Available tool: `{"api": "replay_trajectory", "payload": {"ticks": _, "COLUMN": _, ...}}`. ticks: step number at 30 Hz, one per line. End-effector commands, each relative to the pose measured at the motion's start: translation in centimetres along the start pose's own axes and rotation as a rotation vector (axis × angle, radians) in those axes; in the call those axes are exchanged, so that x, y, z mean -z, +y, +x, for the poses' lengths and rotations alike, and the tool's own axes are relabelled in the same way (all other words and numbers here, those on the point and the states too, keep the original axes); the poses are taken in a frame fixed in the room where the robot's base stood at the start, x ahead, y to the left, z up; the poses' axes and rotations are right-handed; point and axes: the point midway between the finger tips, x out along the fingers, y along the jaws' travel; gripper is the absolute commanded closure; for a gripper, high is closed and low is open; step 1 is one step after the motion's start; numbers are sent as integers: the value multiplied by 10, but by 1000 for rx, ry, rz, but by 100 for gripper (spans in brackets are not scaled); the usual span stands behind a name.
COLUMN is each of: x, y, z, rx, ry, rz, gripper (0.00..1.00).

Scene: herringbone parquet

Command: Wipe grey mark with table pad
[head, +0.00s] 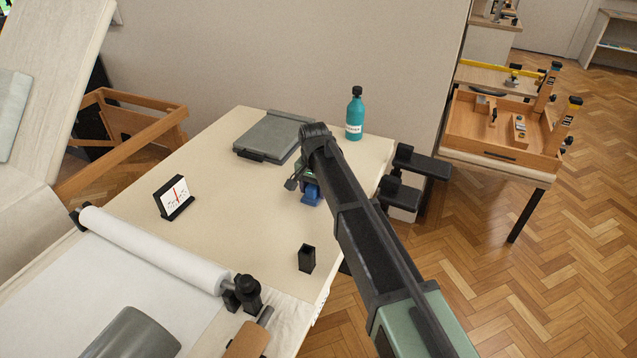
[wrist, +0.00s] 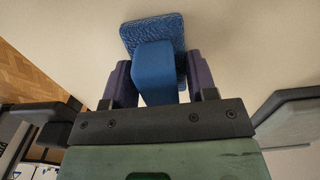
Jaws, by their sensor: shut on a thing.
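The table pad (wrist: 152,33) is blue, with a textured wiping face and a smooth block handle (wrist: 154,70). My gripper (wrist: 158,82) is shut on the handle, one purple finger on each side. In the head view the blue pad (head: 311,194) shows below my gripper (head: 309,184), over the right part of the cream table (head: 240,215). I cannot tell whether the pad touches the tabletop. I make out no grey mark in either view; my arm and the pad hide part of the table.
A grey flat case (head: 270,135) and a teal bottle (head: 354,117) stand at the back of the table. A small dial display (head: 174,197) stands left, a black square cup (head: 306,258) nearer the front. A white paper roll (head: 155,248) lies front left. The table's middle is clear.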

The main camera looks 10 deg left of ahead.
Motion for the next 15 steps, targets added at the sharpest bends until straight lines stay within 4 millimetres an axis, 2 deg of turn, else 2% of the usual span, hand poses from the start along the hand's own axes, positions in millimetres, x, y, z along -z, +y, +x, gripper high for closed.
{"api": "replay_trajectory", "payload": {"ticks": 8, "x": -3, "y": 0, "z": 0, "rx": 0, "ry": 0, "rz": 0, "gripper": 71}}
{"api": "replay_trajectory", "payload": {"ticks": 15, "x": -36, "y": 1, "z": 0, "rx": 0, "ry": 0, "rz": 0, "gripper": 71}}
